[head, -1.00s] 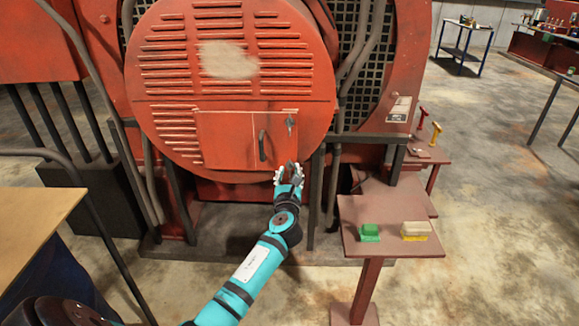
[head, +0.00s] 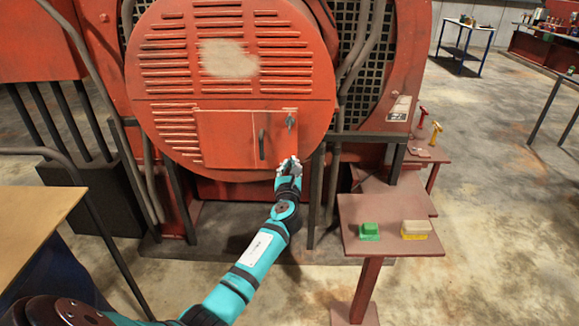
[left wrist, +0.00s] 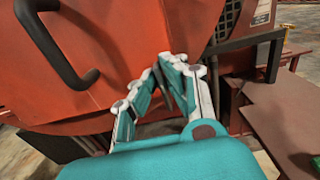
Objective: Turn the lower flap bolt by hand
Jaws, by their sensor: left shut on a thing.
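The red flap (head: 228,138) is flat against the round red louvred cover. A dark upper bolt (head: 291,121) is at the flap's upper right, with a dark handle (head: 262,145) to its left. My left gripper (head: 289,162) is at the flap's lower right corner, shut on the lower flap bolt, which its fingers mostly hide. In the left wrist view the fingertips (left wrist: 171,62) converge against the red surface. A narrow dark part of the lower bolt (left wrist: 163,98) shows between them. My right gripper is not in view.
A small reddish stand (head: 352,228) at the right of the cover bears a green block (head: 369,231) and a pale and yellow block (head: 416,229). Dark pipes and rails flank the cover. A wooden tabletop (head: 30,222) is at the left. Open floor lies at the right.

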